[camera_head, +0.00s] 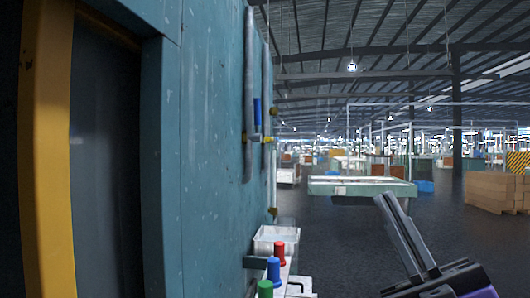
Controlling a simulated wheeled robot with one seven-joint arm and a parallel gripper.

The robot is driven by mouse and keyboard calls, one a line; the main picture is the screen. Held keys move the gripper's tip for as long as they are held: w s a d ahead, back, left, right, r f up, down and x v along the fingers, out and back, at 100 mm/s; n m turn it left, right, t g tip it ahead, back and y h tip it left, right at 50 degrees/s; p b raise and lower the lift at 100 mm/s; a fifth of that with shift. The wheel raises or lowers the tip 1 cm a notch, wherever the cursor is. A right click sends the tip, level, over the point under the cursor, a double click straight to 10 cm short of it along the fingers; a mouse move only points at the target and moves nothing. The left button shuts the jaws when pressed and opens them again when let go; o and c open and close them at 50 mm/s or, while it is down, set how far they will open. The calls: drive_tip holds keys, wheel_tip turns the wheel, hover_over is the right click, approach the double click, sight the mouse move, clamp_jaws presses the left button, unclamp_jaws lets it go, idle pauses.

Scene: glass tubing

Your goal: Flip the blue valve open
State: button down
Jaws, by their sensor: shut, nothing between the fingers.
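A blue valve handle (257,111) stands upright beside a grey vertical pipe (249,90) on the teal wall. Brass-coloured fittings (268,139) show just below the handle. My gripper (384,199) is at the lower right, well apart from the valve in the picture. Its dark fingers point up and to the left and lie together, with nothing held. The valve is small and seen from the side, so its inner parts cannot be made out.
The teal wall (215,150) fills the left, with a yellow post (47,150). Below the pipes are a white bin (275,236) and red (279,252), blue (273,268) and green (265,289) cylinders. A pale-topped table (362,187) and cardboard boxes (492,190) stand farther back. Dark floor lies between.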

drive_tip(key=w+a+r+n+g, duration=0.2)
drive_tip(key=a+r+n+g, duration=0.3)
drive_tip(key=r+n+g, duration=0.3)
drive_tip(key=w+a+r+n+g, duration=0.3)
drive_tip(key=a+r+n+g, duration=0.3)
drive_tip(key=r, duration=0.3)
drive_tip(key=w+d+f+m+t+h, duration=0.1)
drive_tip(key=w+d+m+t+h, duration=0.1)
drive_tip(key=w+m+t+h, duration=0.65)
drive_tip(key=w+a+g+p, duration=0.1)
drive_tip(key=w+a+p, duration=0.2)
drive_tip(key=w, duration=0.3)
drive_tip(key=w+a+n+g+y+p, duration=0.1)
drive_tip(key=w+a+g+p, duration=0.1)
drive_tip(key=w+a+p, duration=0.2)
drive_tip(key=shift+w+r, duration=0.3)
drive_tip(key=shift+w, duration=1.1)
drive_tip(key=shift+s, duration=0.1)
